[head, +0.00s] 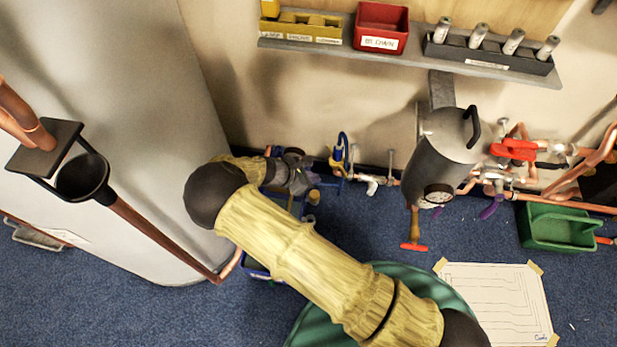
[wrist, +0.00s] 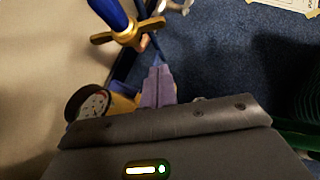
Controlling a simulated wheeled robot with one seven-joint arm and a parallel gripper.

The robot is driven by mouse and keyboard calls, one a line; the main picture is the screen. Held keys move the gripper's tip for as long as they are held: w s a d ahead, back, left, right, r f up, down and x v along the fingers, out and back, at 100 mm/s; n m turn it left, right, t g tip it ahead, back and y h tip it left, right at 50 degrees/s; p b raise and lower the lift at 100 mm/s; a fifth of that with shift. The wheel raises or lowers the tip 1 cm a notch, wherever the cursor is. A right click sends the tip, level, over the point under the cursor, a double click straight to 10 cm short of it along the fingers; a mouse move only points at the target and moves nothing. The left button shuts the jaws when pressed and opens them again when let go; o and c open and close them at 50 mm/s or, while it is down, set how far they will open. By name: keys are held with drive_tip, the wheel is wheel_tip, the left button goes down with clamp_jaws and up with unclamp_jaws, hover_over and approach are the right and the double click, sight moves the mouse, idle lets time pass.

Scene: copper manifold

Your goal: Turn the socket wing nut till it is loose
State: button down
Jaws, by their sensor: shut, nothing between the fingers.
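A brass wing nut (wrist: 128,34) with two spread wings sits around the lower end of a blue stem (wrist: 108,12) in the wrist view. In the head view, the blue pipe loop (head: 342,146) with a small brass part at its base seems to be the same fitting, near the wall. My gripper (wrist: 158,78) is shut and empty, its grey-purple fingers together. It appears below and right of the wing nut in the wrist view, apart from it. In the head view my gripper (head: 304,179) is left of the blue loop, partly hidden among blue parts.
A round gauge (wrist: 92,106) is close left of my fingers. A grey cylinder (head: 436,155) with a gauge and red-handled valves (head: 514,149) stand right. A green tub (head: 558,227) and paper sheet (head: 500,300) lie on blue carpet. A shelf (head: 340,48) is above.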

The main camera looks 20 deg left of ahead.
drive_tip(key=w+d+f+b, duration=0.3)
drive_tip(key=w+d, duration=0.2)
drive_tip(key=w, duration=0.1)
drive_tip(key=shift+f+b, duration=0.3)
drive_tip(key=shift+f, duration=0.05)
drive_tip(key=shift+d, duration=0.15)
